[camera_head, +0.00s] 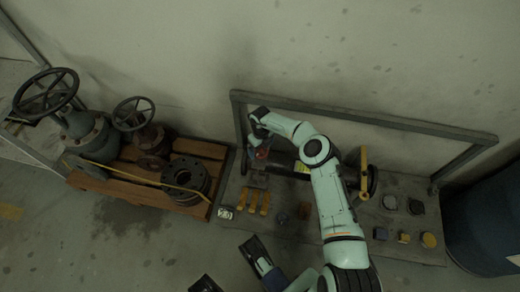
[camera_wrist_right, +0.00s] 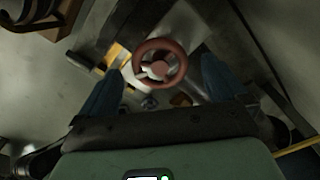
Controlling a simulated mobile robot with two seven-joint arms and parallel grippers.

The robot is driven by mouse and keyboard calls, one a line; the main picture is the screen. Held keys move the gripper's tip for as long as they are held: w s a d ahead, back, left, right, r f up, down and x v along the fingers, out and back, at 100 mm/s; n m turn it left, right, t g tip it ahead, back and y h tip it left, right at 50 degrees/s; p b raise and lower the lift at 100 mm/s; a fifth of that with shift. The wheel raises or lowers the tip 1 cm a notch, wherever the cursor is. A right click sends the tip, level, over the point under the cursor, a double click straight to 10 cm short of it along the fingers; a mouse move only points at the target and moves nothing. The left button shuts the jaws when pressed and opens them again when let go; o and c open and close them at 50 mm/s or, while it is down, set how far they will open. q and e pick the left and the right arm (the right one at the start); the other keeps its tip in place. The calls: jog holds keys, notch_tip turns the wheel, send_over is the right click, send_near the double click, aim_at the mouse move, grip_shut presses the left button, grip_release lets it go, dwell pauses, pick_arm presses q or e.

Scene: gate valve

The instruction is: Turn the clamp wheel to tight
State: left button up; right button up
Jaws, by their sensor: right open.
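A grey frame (camera_head: 370,118) stands behind the bench (camera_head: 300,228). Yellow tools (camera_head: 259,203) and small blocks lie on the bench. A yellow lever (camera_head: 364,172) stands right of my arm. A wooden pallet (camera_head: 140,188) with valves is at left, a dark blue drum (camera_head: 485,225) at right.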

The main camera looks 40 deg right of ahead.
jog(key=shift+f, duration=0.55)
pick_arm(q)
jog(key=shift+s+f, duration=0.25)
jog(key=shift+s, duration=0.15)
pick_arm(e)
jog(key=c, duration=1.1)
